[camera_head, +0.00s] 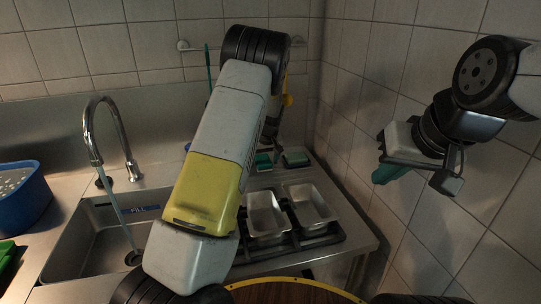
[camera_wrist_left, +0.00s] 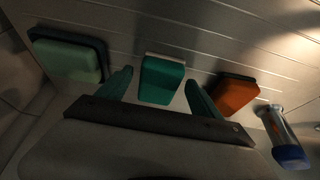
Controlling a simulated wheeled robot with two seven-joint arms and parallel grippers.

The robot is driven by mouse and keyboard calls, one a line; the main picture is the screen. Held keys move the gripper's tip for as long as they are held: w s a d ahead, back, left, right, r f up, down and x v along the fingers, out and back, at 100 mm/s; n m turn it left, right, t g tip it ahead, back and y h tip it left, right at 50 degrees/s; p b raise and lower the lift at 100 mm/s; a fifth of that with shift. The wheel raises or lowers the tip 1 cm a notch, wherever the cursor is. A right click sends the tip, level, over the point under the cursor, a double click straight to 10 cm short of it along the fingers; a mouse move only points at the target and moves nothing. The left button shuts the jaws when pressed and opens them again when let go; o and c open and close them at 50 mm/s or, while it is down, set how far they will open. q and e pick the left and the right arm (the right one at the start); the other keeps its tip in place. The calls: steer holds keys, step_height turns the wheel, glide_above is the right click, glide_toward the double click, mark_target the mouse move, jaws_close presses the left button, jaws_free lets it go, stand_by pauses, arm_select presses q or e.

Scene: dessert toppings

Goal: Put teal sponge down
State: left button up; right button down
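The teal sponge (camera_wrist_left: 162,82) with a pale edge shows in the left wrist view, between the two teal fingers of my left gripper (camera_wrist_left: 160,92). The fingers are spread, with a small gap visible on each side of the sponge. The sponge appears to rest on the metal surface. In the head view my left arm hides most of this gripper; a small teal patch (camera_head: 263,160) shows beside the arm, and I cannot tell whether it is sponge or finger. My right gripper (camera_head: 388,174) is raised near the right wall, its finger opening unclear.
A pale green sponge (camera_wrist_left: 68,58) on a dark base and an orange sponge (camera_wrist_left: 233,94) flank the teal one. A bottle-like object (camera_wrist_left: 284,135) lies farther right. Metal trays (camera_head: 268,217) sit in front; the sink (camera_head: 85,245) with running faucet (camera_head: 92,135) is left.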

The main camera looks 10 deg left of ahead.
arm_select(q)
steer(key=s+r+h, duration=0.1)
steer(key=s+r, duration=0.5)
steer(key=r, duration=0.3)
steer(key=s+r+h, duration=0.1)
steer(key=s+r, duration=0.4)
steer(key=r, duration=0.3)
steer(key=s+r+m+t+h, duration=0.1)
steer(key=s+r, duration=0.3)
steer(key=s, duration=1.1)
steer(key=s+r+m+t+h, duration=0.1)
steer(key=s+r+m, duration=0.3)
steer(key=s, duration=1.1)
steer(key=shift+s+d, duration=0.2)
steer(key=shift+o, duration=0.6)
